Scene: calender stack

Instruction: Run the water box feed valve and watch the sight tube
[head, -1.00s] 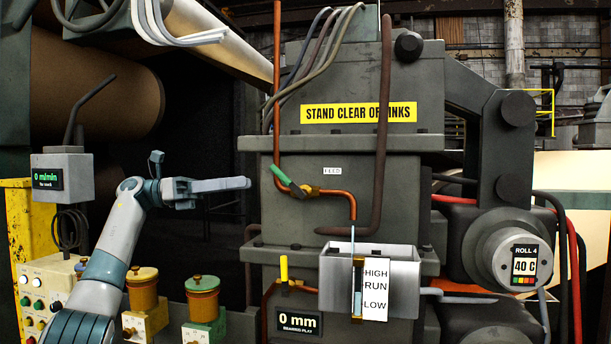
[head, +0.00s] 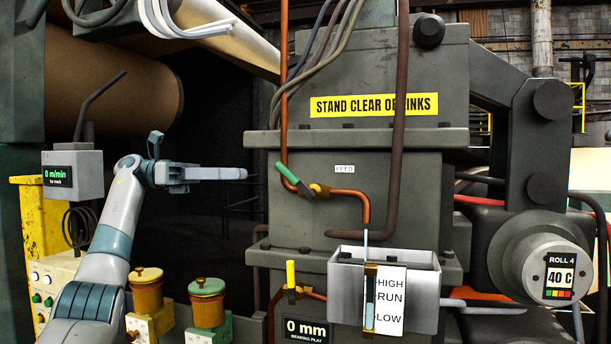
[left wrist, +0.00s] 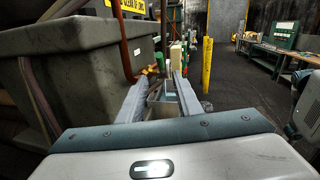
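The feed valve's green lever (head: 287,172) slants down to the right, on a copper pipe below a "FEED" label (head: 344,169). The pipe ends above the grey water box (head: 345,290). A thin pale-blue streak (head: 365,242) hangs under its end; I cannot tell whether it is running water. The sight tube (head: 370,305) stands at the box's front beside a HIGH/RUN/LOW scale (head: 391,300); its exact level is unclear. My left gripper (head: 243,175) is left of the green lever, apart from it. In the left wrist view its fingers (left wrist: 162,80) are spread and empty. My right gripper is out of view.
A yellow-handled valve (head: 291,273) is at the box's lower left, above a "0 mm" display (head: 307,329). Roll 4 (head: 560,278) reads 40 C. A line-speed display (head: 58,175) reads 0 m/min. Two capped pots (head: 206,302) stand low left. A yellow post (left wrist: 207,65) shows in the wrist view.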

